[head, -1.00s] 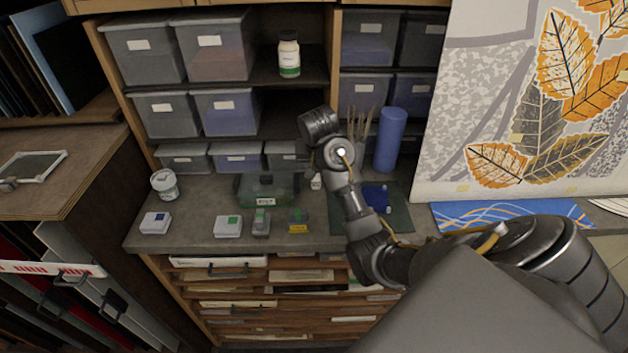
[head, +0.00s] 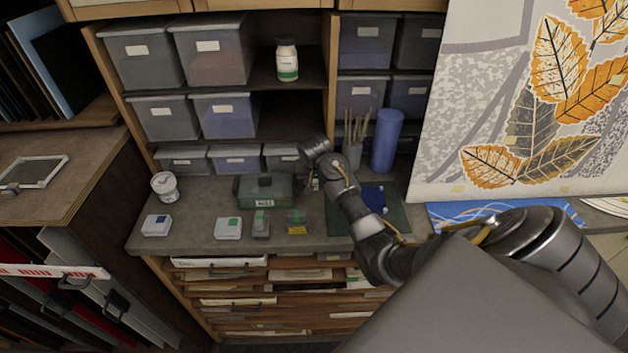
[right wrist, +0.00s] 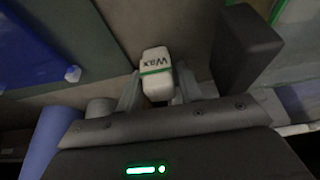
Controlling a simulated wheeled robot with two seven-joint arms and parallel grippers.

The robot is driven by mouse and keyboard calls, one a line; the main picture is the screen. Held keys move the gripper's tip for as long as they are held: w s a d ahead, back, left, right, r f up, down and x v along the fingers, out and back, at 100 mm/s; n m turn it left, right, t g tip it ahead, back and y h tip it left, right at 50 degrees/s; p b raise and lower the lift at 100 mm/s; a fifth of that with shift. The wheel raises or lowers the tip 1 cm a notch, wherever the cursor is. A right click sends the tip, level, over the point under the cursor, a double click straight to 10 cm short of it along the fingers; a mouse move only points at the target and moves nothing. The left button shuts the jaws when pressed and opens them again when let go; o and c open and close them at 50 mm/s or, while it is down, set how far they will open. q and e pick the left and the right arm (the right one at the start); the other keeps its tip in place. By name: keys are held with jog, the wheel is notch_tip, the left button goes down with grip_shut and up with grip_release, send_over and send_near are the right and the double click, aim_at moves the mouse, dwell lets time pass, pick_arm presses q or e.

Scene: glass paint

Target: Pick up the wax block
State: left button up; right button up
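The wax block (right wrist: 155,72) is a small white block with rounded edges, a green band and the word "Wax", seen in the right wrist view. It lies between the two fingers of my right gripper (right wrist: 156,90), which are spread on either side of it. A narrow gap seems to show beside the block, so I see no firm grip. In the head view my right gripper (head: 311,182) is low over the counter, just right of the green case (head: 265,190); the arm largely hides the block there. My left gripper is not in view.
The dark handle-like block (right wrist: 246,42) stands close beside the right finger. A dark green mat (head: 398,222) with a blue piece lies to the right. A brush pot (head: 352,152) and blue cylinder (head: 386,140) stand behind. Several small blocks line the counter's (head: 190,236) front.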

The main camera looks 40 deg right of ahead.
jog(key=shift+c, duration=0.3)
jog(key=c, duration=0.7)
jog(key=shift+r, duration=0.1)
